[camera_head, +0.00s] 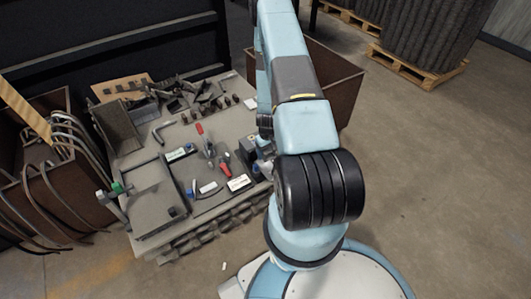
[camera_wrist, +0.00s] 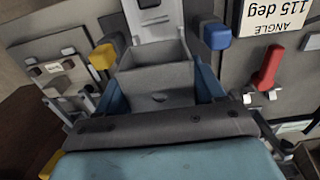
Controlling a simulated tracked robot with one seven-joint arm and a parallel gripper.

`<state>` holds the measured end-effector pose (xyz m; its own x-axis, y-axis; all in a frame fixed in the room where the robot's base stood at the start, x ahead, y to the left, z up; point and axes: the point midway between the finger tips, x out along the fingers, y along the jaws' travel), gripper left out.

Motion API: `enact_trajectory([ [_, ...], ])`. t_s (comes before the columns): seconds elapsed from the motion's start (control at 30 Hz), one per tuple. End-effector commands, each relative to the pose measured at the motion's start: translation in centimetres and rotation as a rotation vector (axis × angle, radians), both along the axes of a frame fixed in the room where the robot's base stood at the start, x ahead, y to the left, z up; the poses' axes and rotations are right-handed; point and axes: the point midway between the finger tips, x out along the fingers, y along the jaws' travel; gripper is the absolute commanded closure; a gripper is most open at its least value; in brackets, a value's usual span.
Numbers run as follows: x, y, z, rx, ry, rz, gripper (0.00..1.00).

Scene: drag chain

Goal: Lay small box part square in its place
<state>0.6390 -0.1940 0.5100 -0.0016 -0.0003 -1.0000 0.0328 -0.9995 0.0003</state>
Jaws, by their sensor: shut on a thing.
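In the wrist view, a small grey open-topped box part (camera_wrist: 155,76) sits between the two blue fingers of my gripper (camera_wrist: 160,88). The fingers are shut on its sides, and the box's inside faces the camera. The box is close to a pale metal fixture (camera_wrist: 152,18) at the top of the picture; I cannot tell whether they touch. A yellow block (camera_wrist: 103,57) and a blue block (camera_wrist: 216,37) flank the box. In the head view, my arm reaches down to the right edge of the workbench (camera_head: 160,226), and its end is largely hidden.
A small plate with fittings (camera_wrist: 65,80) is at left. Brown bins (camera_head: 22,140) flank the bench; loose dark parts (camera_head: 200,92) lie at its back.

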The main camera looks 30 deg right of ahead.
Motion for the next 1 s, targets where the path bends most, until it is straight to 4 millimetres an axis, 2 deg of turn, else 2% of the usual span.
enact_trajectory([
  [0.47, -0.1, -0.1, -0.1, 0.001, -0.001, -0.001, 0.69],
  [1.0, -0.1, -0.1, -4.0, 0.001, -0.001, -0.001, 0.69],
])
